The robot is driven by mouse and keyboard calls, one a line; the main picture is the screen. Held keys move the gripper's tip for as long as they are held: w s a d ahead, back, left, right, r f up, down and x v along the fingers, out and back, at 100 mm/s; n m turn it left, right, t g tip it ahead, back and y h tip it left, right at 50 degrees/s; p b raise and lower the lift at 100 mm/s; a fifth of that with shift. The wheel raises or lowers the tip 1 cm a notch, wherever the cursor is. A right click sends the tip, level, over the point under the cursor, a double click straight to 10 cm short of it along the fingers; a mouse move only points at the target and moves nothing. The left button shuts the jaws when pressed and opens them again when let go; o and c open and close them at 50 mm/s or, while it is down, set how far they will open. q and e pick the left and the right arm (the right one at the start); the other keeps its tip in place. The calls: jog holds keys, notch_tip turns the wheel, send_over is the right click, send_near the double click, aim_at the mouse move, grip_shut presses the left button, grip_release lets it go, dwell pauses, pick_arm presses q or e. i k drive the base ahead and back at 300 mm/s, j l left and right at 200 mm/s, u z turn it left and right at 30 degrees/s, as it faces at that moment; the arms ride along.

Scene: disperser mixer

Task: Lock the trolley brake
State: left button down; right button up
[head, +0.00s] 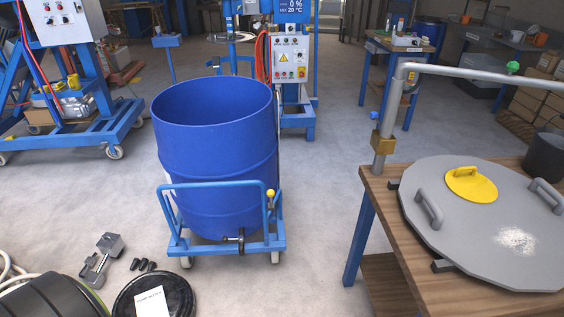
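A blue trolley (179,243) stands on the floor in the middle of the head view and carries a large, open-topped blue drum (215,150). The trolley has a blue tube handle frame on its near side and small pale wheels. A short upright lever with a yellow knob (271,193) is at the frame's right side; it looks like the brake lever, but I cannot tell whether it is locked. A dark tap (238,239) is low at the drum's front. Neither of my grippers is in view.
A wooden-topped table (384,220) with a large grey lid (460,240) stands at the right. A black disc (178,298), a grey metal part (100,258) and small black pieces lie at the lower left. Blue machines stand behind. Floor between trolley and table is clear.

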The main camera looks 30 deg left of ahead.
aim_at(270, 193)
jog(key=i+j, duration=0.95)
jog(key=i, duration=0.15)
jog(key=j+u, duration=0.05)
